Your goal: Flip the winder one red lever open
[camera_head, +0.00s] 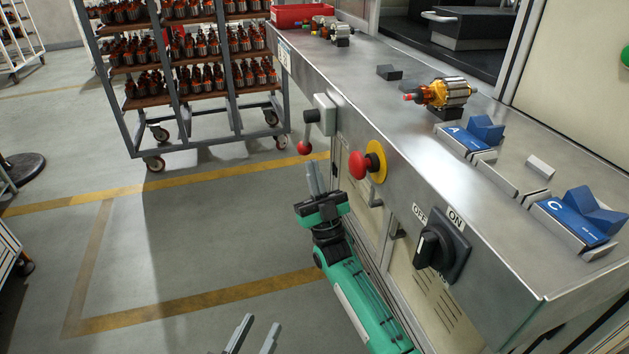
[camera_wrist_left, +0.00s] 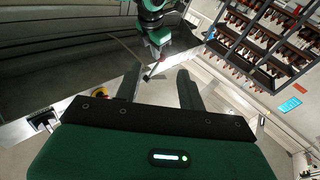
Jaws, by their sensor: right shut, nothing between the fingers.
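The red lever's ball knob (camera_head: 304,147) hangs low from a black hub on a grey box (camera_head: 324,113) on the bench's front face. My right gripper (camera_head: 315,178) is shut and empty, its fingers pointing up just below and right of the knob, with a small apparent gap. My left gripper (camera_head: 255,334) is at the bottom edge of the head view, its two fingers apart with nothing between them. In the left wrist view its fingers (camera_wrist_left: 158,78) are spread, with my right arm beyond.
A red emergency button (camera_head: 362,166) and a black OFF/ON switch (camera_head: 443,247) stick out from the bench front. An armature (camera_head: 443,93) and blue blocks (camera_head: 578,216) stand on the bench top (camera_head: 400,55). A wheeled rack (camera_head: 180,126) stands behind.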

